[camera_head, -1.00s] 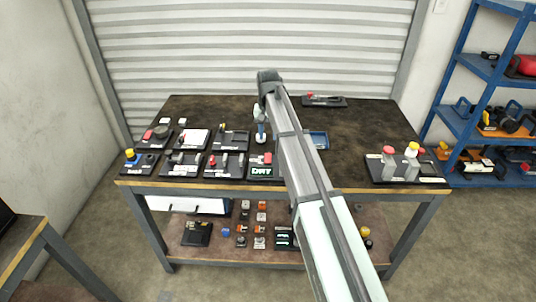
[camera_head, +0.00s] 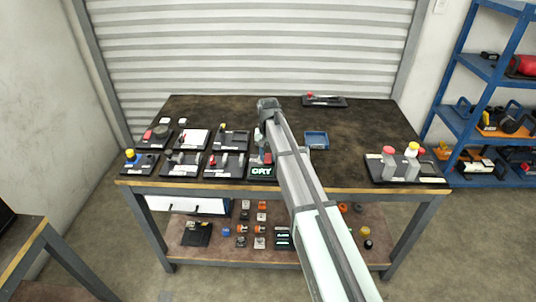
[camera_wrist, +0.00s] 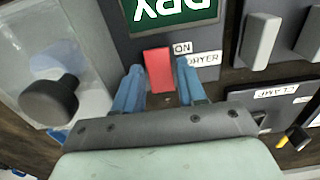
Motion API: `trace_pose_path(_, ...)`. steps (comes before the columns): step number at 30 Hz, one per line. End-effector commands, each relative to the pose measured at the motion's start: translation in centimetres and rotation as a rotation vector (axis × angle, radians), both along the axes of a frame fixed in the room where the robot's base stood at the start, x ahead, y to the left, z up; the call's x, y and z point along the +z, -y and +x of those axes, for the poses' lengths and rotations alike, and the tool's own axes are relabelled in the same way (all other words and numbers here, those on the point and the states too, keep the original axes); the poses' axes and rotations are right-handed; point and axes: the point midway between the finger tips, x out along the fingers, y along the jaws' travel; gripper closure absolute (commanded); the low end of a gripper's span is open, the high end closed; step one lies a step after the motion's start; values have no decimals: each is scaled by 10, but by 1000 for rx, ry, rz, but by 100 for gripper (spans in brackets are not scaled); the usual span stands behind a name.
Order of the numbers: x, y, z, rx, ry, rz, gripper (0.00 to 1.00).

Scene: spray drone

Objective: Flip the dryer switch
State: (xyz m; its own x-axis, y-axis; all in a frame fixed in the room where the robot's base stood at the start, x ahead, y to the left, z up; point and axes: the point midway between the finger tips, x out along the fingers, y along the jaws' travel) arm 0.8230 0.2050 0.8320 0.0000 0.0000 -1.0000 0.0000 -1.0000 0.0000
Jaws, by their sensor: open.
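The dryer switch (camera_wrist: 159,70) is a red rocker on a dark panel with ON and DRYER labels and a green DRY sign (camera_wrist: 170,12). In the head view the DRY panel (camera_head: 262,171) sits at the table's front edge, partly covered by my arm. My gripper (camera_wrist: 160,82) is open, with its blue fingers on either side of the red switch in the wrist view. Whether the fingers touch the switch cannot be told. In the head view my gripper (camera_head: 264,157) is right over this panel.
Several other switch panels, such as one with a red switch (camera_head: 226,166), stand close to the left. A black knob (camera_wrist: 48,100) and grey rockers (camera_wrist: 261,38) flank the switch in the wrist view. A blue tray (camera_head: 316,140) lies to the right. Free tabletop (camera_head: 360,125) lies beyond it.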

Motion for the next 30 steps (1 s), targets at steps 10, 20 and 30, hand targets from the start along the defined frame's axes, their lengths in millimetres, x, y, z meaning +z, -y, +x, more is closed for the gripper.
trace_pose_path(10,0,0,0,0,0,0,84)
trace_pose_path(20,0,-1,4,-1,-35,1,100)
trace_pose_path(30,1,0,4,0,-134,0,100)
